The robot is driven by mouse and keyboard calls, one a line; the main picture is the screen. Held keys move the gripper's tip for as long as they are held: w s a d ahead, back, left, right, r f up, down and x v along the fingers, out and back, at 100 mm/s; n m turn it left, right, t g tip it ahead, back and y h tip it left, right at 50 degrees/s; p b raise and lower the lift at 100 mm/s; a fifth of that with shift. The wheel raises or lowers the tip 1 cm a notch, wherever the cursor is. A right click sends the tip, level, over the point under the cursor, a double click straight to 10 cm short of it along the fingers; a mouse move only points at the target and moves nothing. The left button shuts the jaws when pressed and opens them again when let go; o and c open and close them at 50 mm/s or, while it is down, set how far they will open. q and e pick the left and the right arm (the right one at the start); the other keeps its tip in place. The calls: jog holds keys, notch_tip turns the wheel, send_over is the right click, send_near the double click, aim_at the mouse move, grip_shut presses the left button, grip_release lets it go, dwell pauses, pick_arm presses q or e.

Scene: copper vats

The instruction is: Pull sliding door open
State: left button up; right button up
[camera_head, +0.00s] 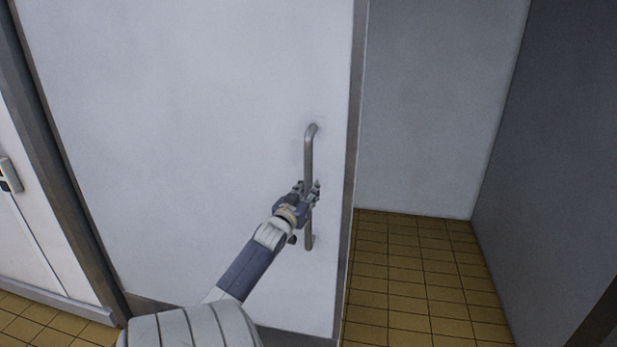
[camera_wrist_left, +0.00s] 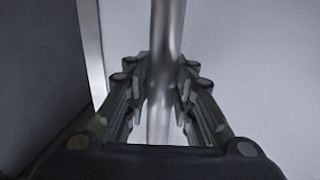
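The sliding door (camera_head: 190,110) is a large pale panel filling the left and middle of the head view. Its metal-trimmed right edge stands beside an open gap. A vertical steel bar handle (camera_head: 309,150) is fixed near that edge; it also shows in the left wrist view (camera_wrist_left: 166,35). My left gripper (camera_head: 309,192) is at the lower middle of the handle. In the left wrist view its two fingers (camera_wrist_left: 163,85) lie on either side of the bar, close against it, and appear shut on it. My right gripper is out of view.
Right of the door edge is an opening with a yellow-brown tiled floor (camera_head: 420,275), a pale back wall (camera_head: 440,110) and a grey side wall (camera_head: 560,150). The visible floor there is clear. A dark frame post (camera_head: 60,150) and a white door (camera_head: 35,240) stand at left.

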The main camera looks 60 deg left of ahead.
pick_arm(q)
jog(key=shift+o, duration=1.2)
jog(key=shift+d, duration=0.15)
jog(key=shift+w+d, duration=0.1)
jog(key=shift+s+d, duration=0.15)
jog(key=shift+s, duration=0.15)
jog(key=v, duration=1.1)
jog(key=shift+d, duration=0.25)
